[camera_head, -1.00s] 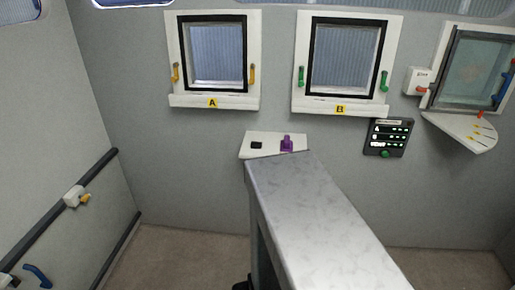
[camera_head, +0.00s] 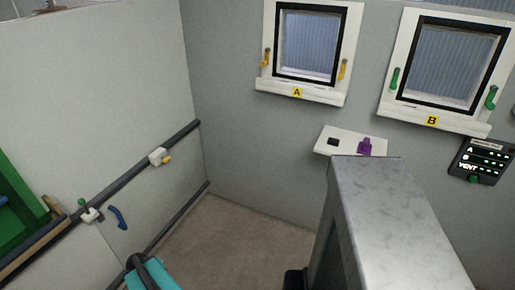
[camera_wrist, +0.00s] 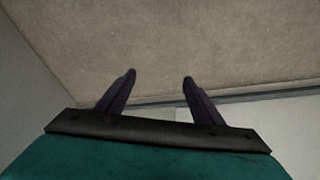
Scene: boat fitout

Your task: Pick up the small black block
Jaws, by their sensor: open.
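The small black block (camera_head: 333,142) sits on a white wall shelf (camera_head: 325,151) below window A, in the head view. A purple object (camera_head: 366,146) stands just to its right on the same shelf. My gripper shows in the wrist view (camera_wrist: 158,78) with its two dark fingers spread apart and nothing between them. It points at bare brown floor, and the block is not in the wrist view. In the head view a teal part of my arm shows low at the bottom left, well away from the shelf; the fingers cannot be made out there.
A grey marbled counter (camera_head: 400,205) stands right in front of the shelf. Window A (camera_head: 310,45) and window B (camera_head: 445,65) are above, with a dark panel (camera_head: 480,160) at the right. Rails (camera_head: 130,178) with fittings run along the left wall. The floor (camera_head: 240,235) left of the counter is clear.

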